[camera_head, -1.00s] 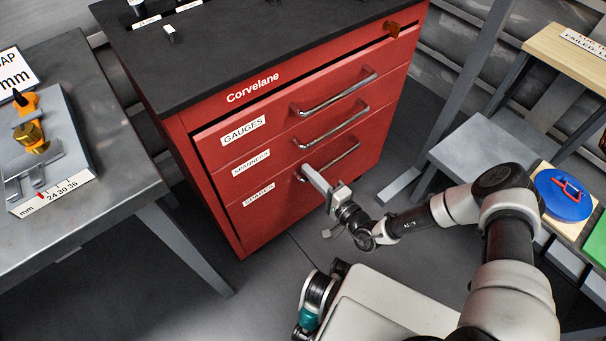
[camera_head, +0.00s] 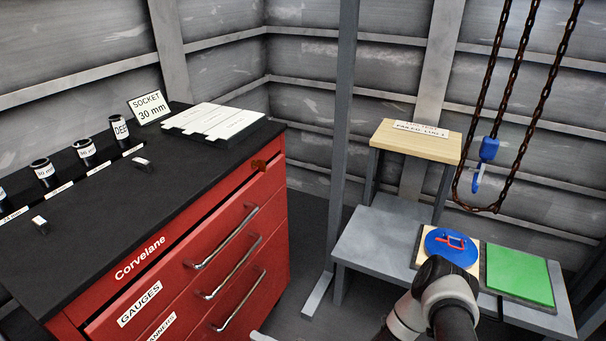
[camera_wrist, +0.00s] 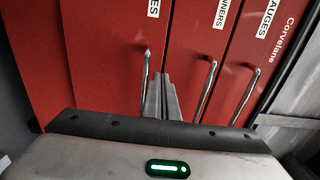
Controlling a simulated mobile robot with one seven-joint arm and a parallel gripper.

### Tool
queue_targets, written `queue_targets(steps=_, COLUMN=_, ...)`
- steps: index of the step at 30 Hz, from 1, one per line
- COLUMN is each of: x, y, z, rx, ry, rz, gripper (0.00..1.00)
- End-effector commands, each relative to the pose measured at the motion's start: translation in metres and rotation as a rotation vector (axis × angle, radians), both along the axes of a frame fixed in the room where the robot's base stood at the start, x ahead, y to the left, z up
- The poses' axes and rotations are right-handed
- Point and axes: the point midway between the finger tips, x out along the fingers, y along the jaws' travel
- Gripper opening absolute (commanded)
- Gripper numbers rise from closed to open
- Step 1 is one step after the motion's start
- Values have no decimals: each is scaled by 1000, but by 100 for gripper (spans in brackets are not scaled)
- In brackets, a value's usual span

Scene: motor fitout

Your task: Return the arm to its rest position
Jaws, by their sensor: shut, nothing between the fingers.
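My gripper (camera_wrist: 162,98) shows in the wrist view with its two grey fingers together and nothing between them. It points at the red drawer cabinet (camera_wrist: 110,60), beside a drawer handle (camera_wrist: 146,75); I cannot tell whether it touches the front. In the head view my bent arm (camera_head: 437,300) shows at the bottom, and the gripper is mostly below the frame. The red cabinet (camera_head: 275,215) stands at left with its labelled drawers and bar handles.
A grey bench (camera_head: 375,250) at right holds a blue disc (camera_head: 448,245) with a red piece and a green pad (camera_head: 518,272). A wooden-topped stand (camera_head: 415,142) is behind it. A chain with a blue hook (camera_head: 487,155) hangs at right. Sockets (camera_head: 85,150) stand on the cabinet's black top.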

Motion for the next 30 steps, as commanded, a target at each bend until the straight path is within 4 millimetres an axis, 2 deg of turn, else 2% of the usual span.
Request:
queue_targets(steps=2, x=4, y=-1, z=9, rx=-1, ry=-9, rz=25, gripper=0)
queue_targets(steps=5, x=12, y=-5, z=36, rx=-7, ry=-29, rz=104, gripper=0)
queue_targets(steps=9, x=17, y=-15, z=93, rx=-56, ry=-53, rz=291, gripper=0)
queue_targets(steps=14, x=11, y=-33, z=156, rx=-182, ry=-55, rz=497, gripper=0)
queue_targets(steps=22, x=-14, y=-81, z=246, rx=-526, ry=-27, rz=705, gripper=0)
queue_targets(steps=30, x=-43, y=-143, z=323, rx=-946, ry=-2, rz=687, gripper=0)
